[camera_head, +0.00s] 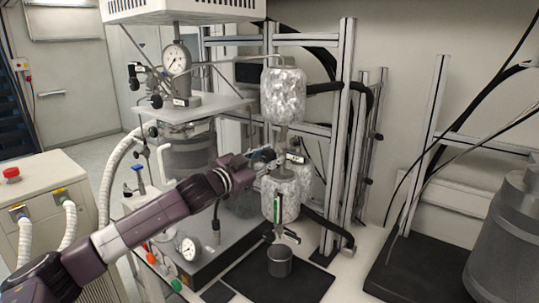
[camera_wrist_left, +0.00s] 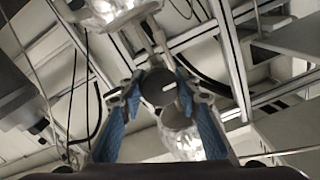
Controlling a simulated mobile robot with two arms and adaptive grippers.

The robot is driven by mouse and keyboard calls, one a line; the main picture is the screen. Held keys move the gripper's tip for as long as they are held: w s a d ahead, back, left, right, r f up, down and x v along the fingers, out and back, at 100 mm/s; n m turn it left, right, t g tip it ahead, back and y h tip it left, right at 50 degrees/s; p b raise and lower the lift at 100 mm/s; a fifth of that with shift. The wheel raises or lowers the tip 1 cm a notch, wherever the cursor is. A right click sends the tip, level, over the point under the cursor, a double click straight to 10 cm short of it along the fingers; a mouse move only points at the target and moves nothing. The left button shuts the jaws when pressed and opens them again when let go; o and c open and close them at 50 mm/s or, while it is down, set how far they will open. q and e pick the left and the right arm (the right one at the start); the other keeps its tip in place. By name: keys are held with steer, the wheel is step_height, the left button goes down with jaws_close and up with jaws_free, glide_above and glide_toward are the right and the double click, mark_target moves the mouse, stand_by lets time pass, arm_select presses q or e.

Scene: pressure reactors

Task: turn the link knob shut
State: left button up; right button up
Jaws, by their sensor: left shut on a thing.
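The link knob (camera_wrist_left: 158,88) is a dark round knob with a pale line on its face, in the middle of the left wrist view. It sits on the pipe between two foil-wrapped vessels, the upper one (camera_head: 282,95) and the lower one (camera_head: 281,198). My left gripper (camera_head: 271,158) reaches in from the left at the height of this pipe. In the left wrist view its blue-padded fingers (camera_wrist_left: 159,92) stand on both sides of the knob and are shut on it. In the head view the gripper hides most of the knob. My right gripper is not in view.
A metal cup (camera_head: 279,262) stands on a black mat below the lower vessel. A reactor with a pressure gauge (camera_head: 176,60) stands at the left. Metal frame posts (camera_head: 340,130) rise close behind and right of the vessels. A large grey vessel (camera_head: 505,240) is at the far right.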

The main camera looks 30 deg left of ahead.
arm_select(q)
steer(key=shift+m, duration=0.5)
steer(key=o, duration=1.2)
steer(key=shift+s, duration=0.1)
steer(key=shift+s+a+f, duration=0.1)
steer(key=shift+s+f, duration=0.05)
steer(key=shift+s, duration=0.35)
steer(key=s, duration=1)
steer(key=shift+s+a, duration=0.35)
steer(key=shift+s, duration=0.05)
